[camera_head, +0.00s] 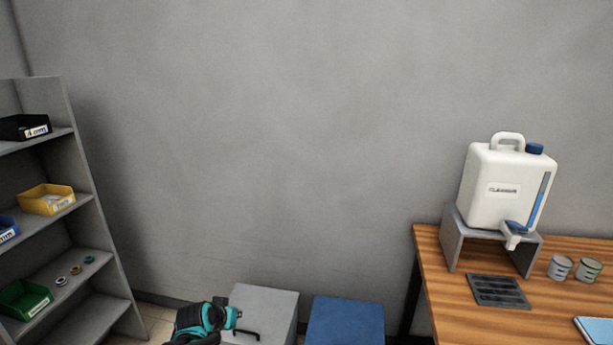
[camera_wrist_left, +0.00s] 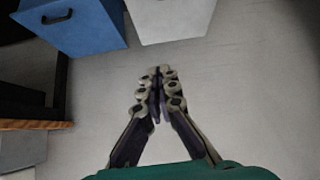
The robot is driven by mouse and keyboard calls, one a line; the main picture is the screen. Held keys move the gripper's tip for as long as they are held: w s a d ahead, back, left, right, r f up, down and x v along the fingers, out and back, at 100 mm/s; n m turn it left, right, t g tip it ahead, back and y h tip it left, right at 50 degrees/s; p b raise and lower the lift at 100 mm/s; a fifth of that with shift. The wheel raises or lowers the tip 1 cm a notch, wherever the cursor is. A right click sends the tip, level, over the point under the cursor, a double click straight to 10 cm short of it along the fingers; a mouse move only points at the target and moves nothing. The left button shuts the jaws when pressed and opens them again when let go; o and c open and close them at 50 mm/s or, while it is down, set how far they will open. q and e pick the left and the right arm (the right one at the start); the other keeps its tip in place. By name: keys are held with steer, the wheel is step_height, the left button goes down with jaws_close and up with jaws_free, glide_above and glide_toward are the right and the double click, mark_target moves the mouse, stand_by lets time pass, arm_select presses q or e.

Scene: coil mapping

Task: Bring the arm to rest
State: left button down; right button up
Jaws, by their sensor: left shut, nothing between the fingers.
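My left arm shows as a teal and black link at the bottom of the head view, in front of a grey box; its fingers cannot be made out there. In the left wrist view my left gripper (camera_wrist_left: 158,72) has its fingertips together with nothing between them. It points toward the boxes over a bare pale surface, touching nothing that I can see. My right gripper and arm are in neither view.
A shelf (camera_head: 95,215) with coloured bins stands left. A grey box (camera_head: 268,302) and blue box (camera_head: 345,322) sit low by the wall. A wooden table (camera_head: 440,290) at right holds a white jug (camera_head: 490,195) on a stand, two cups (camera_head: 573,268) and a black grate (camera_head: 498,291).

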arm_select(q)
steer(key=s+d+r, duration=0.2)
steer(key=s+r, duration=0.6)
steer(key=s, duration=0.5)
steer(key=s+n+g+y, duration=0.1)
steer(key=s, duration=1.4)
steer(key=shift+s+d+f, duration=0.15)
steer(key=shift+d+f, duration=0.15)
steer(key=shift+f, duration=0.05)
